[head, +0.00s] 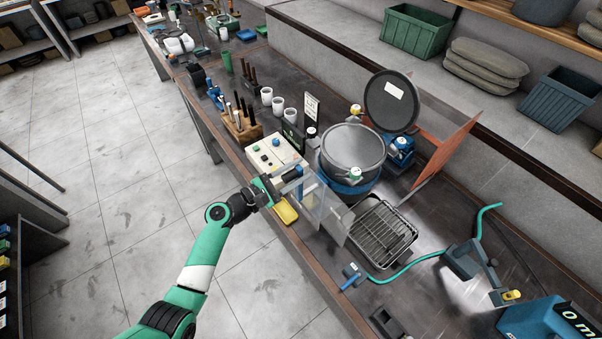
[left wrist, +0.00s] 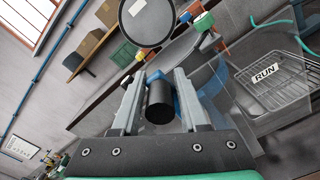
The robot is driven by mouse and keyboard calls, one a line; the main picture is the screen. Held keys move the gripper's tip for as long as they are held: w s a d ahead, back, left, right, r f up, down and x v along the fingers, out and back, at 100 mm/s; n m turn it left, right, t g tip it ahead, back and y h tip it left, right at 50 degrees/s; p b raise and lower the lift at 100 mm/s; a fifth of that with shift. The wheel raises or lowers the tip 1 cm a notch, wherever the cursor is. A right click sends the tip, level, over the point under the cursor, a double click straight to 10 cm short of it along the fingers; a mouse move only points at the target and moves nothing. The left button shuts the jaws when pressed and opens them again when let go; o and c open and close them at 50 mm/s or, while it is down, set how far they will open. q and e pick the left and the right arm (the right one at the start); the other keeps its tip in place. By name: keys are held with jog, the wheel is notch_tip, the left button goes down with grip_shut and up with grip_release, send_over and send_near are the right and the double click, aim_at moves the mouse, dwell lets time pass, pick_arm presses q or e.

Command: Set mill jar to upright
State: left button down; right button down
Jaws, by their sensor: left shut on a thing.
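The mill jar appears to be the big grey drum (head: 353,150) on a blue base (head: 348,186). Its mouth faces upward in the head view; I cannot tell if it tilts slightly. A round dark lid (head: 391,101) with a white label stands open behind it, and shows in the left wrist view (left wrist: 147,20). My left gripper (head: 303,178) is at the jar's near left side, beside a clear panel. Its fingers are shut on a short black cylindrical handle (left wrist: 160,103), with blue parts behind it. The handle's attachment to the jar is hidden. My right gripper is not in view.
A clear guard panel (head: 330,207) stands close to the gripper. A wire rack tray (head: 382,235) and green hose (head: 412,265) lie right of it. An orange panel (head: 447,145) stands behind.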

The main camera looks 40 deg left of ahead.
pick_arm(q)
jog(key=shift+a+f, duration=0.3)
jog(key=shift+f, duration=0.15)
jog(key=shift+n, duration=0.3)
jog(key=c, duration=0.6)
grip_release()
jog(key=shift+w+a, duration=0.1)
jog(key=shift+r, duration=0.15)
jog(key=shift+r, duration=0.1)
jog(key=shift+s, duration=0.2)
jog(key=v, duration=1.1)
jog(key=shift+p, duration=0.4)
jog(key=shift+s, duration=0.1)
